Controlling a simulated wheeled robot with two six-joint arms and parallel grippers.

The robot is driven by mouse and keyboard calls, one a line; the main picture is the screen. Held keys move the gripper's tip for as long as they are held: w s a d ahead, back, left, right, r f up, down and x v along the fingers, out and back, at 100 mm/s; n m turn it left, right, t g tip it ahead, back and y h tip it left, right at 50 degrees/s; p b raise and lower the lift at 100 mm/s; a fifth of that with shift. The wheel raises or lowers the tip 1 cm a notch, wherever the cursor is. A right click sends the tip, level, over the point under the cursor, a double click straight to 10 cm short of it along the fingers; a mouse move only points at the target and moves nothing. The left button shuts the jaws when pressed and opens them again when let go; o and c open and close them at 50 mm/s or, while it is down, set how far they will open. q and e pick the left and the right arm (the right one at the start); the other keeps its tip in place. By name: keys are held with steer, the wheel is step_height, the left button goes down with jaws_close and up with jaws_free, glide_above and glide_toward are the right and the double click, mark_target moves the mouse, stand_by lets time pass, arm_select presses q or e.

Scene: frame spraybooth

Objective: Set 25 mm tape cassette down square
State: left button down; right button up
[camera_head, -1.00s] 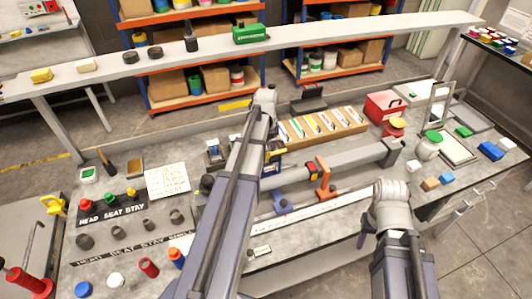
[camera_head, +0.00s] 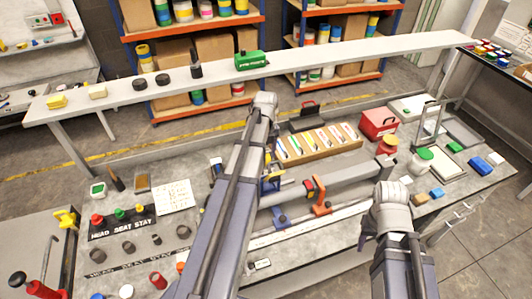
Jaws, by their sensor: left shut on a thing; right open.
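My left arm (camera_head: 228,205) reaches up through the middle of the head view, across the bench. Its gripper is hidden behind the arm, so neither its jaws nor anything in them shows. I cannot pick out the 25 mm tape cassette for certain. A small blue and yellow piece (camera_head: 272,182) shows just right of my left arm, partly covered. A red, black and yellow piece (camera_head: 309,187) sits by the grey bar.
The grey bar (camera_head: 352,178) and an orange clamp (camera_head: 321,196) lie across the bench. Behind them are a wooden organizer (camera_head: 318,146) and a red box (camera_head: 379,122). A white card (camera_head: 174,195) and a HEAD SEAT STAY rack (camera_head: 120,222) are at left. A raised shelf (camera_head: 330,55) crosses behind.

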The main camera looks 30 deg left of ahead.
arm_select(q)
step_height(320, 180, up, 9)
steer(key=p, duration=0.7)
steer(key=shift+p, duration=0.3)
steer(key=shift+f, duration=0.1)
